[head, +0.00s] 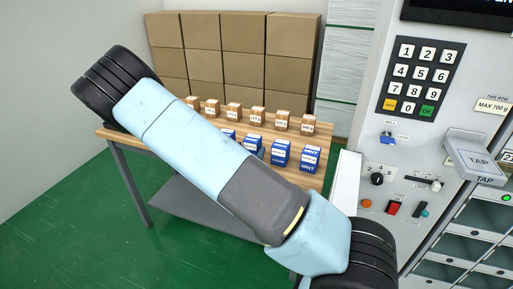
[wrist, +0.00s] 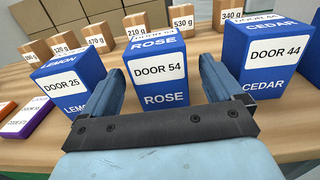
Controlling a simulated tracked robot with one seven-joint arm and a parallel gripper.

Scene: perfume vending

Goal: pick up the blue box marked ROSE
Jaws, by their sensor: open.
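The blue box marked ROSE (wrist: 157,82), with a white label reading DOOR 54, stands upright on the wooden table in the wrist view. My gripper (wrist: 162,78) is open, and its two fingers reach forward on the left and right of the ROSE box. The fingers look apart from the box's sides, though the left gap is narrow. In the head view my arm crosses the picture and hides part of the table; my gripper is not visible there. I cannot pick out the ROSE box in the head view.
A blue LEMON box (wrist: 72,84) stands left of ROSE and a blue CEDAR box (wrist: 265,60) right. Small brown weight boxes (wrist: 181,19) stand behind. The wooden table (head: 312,178) carries several blue boxes. A keypad machine (head: 421,75) stands at the right; brown cartons are stacked behind.

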